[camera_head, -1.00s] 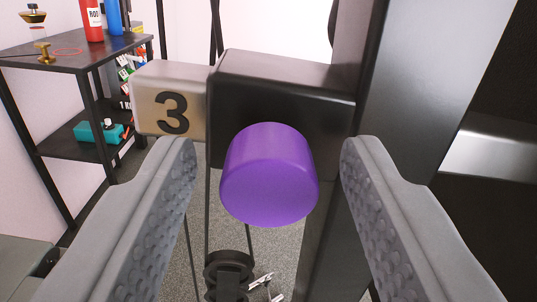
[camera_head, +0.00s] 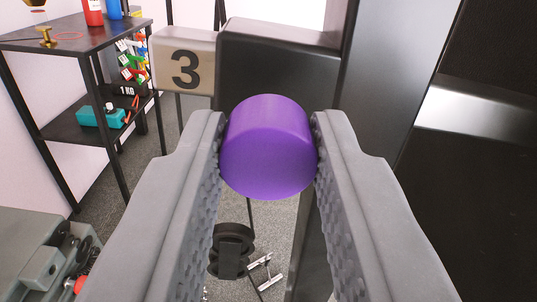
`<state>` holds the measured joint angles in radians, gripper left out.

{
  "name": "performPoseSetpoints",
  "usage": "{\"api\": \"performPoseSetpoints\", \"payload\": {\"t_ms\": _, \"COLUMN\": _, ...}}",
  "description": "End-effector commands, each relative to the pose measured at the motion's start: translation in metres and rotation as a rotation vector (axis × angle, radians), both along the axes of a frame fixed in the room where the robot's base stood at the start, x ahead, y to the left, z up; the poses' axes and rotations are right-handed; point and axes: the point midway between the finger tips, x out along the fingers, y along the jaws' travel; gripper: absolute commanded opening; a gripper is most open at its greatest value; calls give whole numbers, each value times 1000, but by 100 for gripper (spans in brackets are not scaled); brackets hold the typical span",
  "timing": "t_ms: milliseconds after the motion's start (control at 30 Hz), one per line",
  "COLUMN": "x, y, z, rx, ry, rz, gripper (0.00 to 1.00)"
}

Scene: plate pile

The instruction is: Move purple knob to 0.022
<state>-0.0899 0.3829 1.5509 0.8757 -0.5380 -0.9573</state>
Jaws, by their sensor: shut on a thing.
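The purple knob (camera_head: 267,148) is a short round cylinder in the middle of the view. It sticks out from the front of a dark block (camera_head: 278,62), which carries a light panel marked 3 (camera_head: 186,62) on its left. My gripper (camera_head: 267,140) is shut on the knob, with one grey textured finger against its left side and the other against its right side. The far end of the knob, where it meets the block, is partly hidden by the knob itself.
A dark upright post (camera_head: 395,70) stands right of the block. A dark shelf (camera_head: 85,40) with bottles and a teal box (camera_head: 101,116) stands at the left. A black wheel-like part (camera_head: 231,245) shows below the knob. Grey machinery (camera_head: 45,265) is at lower left.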

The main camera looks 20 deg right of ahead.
Motion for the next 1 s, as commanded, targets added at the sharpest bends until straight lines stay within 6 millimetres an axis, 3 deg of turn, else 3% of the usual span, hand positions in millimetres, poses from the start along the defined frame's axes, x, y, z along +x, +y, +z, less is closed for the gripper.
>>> {"api": "performPoseSetpoints", "payload": {"t_ms": 167, "x": -1, "y": 0, "z": -2, "rx": 1, "ry": 3, "rz": 1, "gripper": 0}}
{"api": "performPoseSetpoints", "payload": {"t_ms": 200, "x": -1, "y": 0, "z": -2, "rx": 1, "ry": 3, "rz": 1, "gripper": 32}}
{"api": "performPoseSetpoints", "payload": {"t_ms": 300, "x": 0, "y": 0, "z": -2, "rx": 1, "ry": 3, "rz": 1, "gripper": 49}}
{"api": "performPoseSetpoints", "payload": {"t_ms": 667, "x": -4, "y": 2, "z": -1, "rx": 1, "ry": 2, "rz": 1, "gripper": 49}}
{"api": "performPoseSetpoints", "payload": {"t_ms": 1000, "x": -51, "y": 17, "z": -1, "rx": 2, "ry": 2, "rz": 2, "gripper": 49}}
